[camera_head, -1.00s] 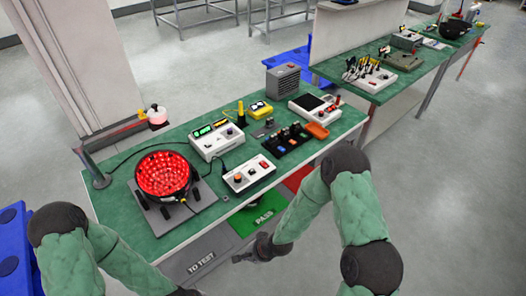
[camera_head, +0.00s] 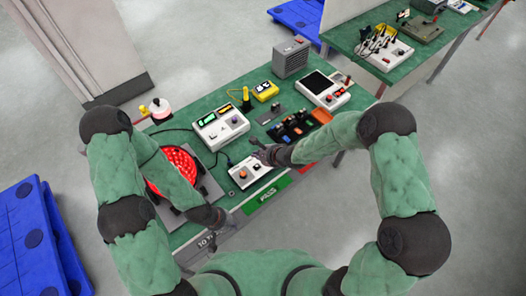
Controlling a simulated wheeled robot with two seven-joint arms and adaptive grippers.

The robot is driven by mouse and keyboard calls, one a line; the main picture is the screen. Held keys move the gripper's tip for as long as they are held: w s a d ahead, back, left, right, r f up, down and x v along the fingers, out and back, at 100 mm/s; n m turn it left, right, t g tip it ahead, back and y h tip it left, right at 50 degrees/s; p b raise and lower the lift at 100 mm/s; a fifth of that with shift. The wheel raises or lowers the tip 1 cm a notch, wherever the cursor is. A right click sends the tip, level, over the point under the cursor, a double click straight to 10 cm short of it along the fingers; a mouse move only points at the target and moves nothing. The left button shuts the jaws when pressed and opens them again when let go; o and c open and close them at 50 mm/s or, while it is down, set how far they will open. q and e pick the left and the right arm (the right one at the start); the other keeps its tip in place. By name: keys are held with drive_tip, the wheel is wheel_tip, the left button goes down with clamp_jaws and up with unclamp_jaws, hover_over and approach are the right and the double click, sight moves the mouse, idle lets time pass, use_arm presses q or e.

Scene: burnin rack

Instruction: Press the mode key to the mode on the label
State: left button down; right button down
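A white control box (camera_head: 241,177) with an orange knob and a red button lies near the table's front edge. Behind it stands a white unit (camera_head: 211,138) with a lit green display and a dark knob. I cannot tell which key is the mode key, and label text on the devices is too small to read. My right gripper (camera_head: 257,149) is above or just behind the control box's right end; contact cannot be told. My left gripper (camera_head: 226,226) is low at the table's front edge, near the TO TEST sign. Both grippers are too small to tell open from shut.
A round red-lit lamp fixture (camera_head: 183,163) sits left, partly hidden by my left arm. A black tray (camera_head: 289,131) of coloured parts, an orange bin (camera_head: 321,116), a yellow meter (camera_head: 265,91) and a grey vented box (camera_head: 291,58) stand right and behind. A green PASS sign (camera_head: 267,192) is at the front.

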sight(258, 167)
use_arm(q)
drive_tip(key=shift+w+d+r, duration=0.1)
drive_tip(key=shift+w+r, duration=0.2)
use_arm(e)
drive_tip(key=shift+w+d+r, duration=0.1)
drive_tip(key=shift+w+r, duration=0.3)
drive_tip(key=shift+r, duration=0.15)
use_arm(q)
drive_tip(key=shift+f, duration=0.1)
use_arm(e)
drive_tip(key=shift+f, duration=0.1)
